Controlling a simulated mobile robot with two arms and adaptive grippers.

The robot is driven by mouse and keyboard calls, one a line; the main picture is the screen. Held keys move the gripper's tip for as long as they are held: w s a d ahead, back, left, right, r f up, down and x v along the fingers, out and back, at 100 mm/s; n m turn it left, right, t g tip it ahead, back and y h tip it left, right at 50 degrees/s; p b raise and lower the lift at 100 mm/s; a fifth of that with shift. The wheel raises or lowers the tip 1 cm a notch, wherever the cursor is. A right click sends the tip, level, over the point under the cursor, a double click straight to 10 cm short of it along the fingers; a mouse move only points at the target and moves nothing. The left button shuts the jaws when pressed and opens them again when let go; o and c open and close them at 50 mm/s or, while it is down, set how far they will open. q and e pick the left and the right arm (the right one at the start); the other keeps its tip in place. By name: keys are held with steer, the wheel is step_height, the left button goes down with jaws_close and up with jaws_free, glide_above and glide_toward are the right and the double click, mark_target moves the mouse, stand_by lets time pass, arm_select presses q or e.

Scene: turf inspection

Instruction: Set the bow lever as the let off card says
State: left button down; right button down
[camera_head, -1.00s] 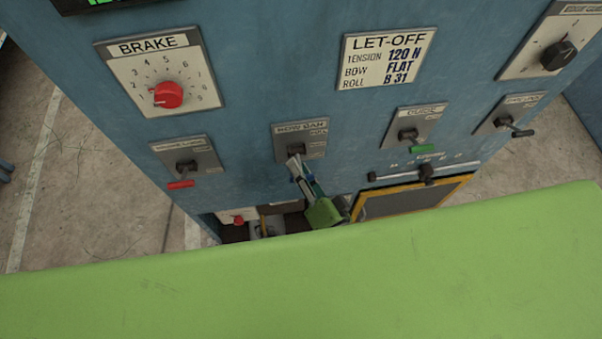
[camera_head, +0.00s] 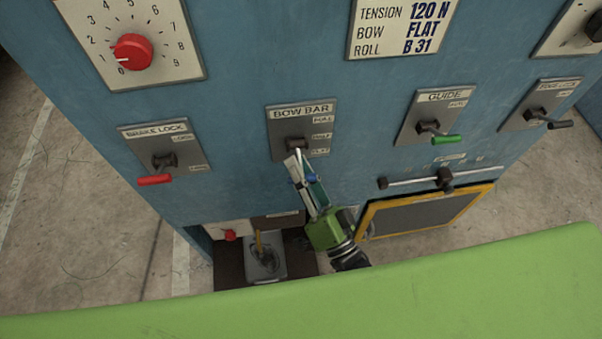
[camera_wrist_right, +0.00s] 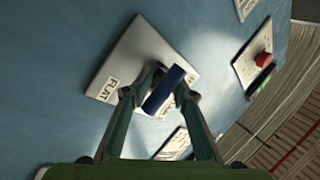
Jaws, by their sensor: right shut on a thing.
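The let-off card (camera_head: 403,28) at the top of the blue panel reads tension 120 N, bow FLAT, roll B 31. Below it, the bow bar plate (camera_head: 317,112) carries three position labels down its right side, FLAT the lowest. My right gripper (camera_head: 298,165) reaches up from below to the bow lever (camera_head: 295,144). In the right wrist view the fingers are shut on the lever's blue handle (camera_wrist_right: 165,88), and the FLAT label (camera_wrist_right: 108,90) lies to its left. In the head view the gripper hides most of the handle, so its exact setting is unclear. My left gripper is out of view.
The brake lock lever (camera_head: 155,180) with a red grip is left of the bow bar; the guide lever (camera_head: 446,140) with a green grip is right. A horizontal bar (camera_head: 415,181) and a yellow-framed dark panel (camera_head: 425,212) are lower right. A red brake dial (camera_head: 132,52) is upper left.

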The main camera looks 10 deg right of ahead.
steer(key=shift+f, duration=0.55)
steer(key=c, duration=1.8)
jaws_free()
steer(key=shift+r, duration=0.15)
steer(key=v, duration=1.2)
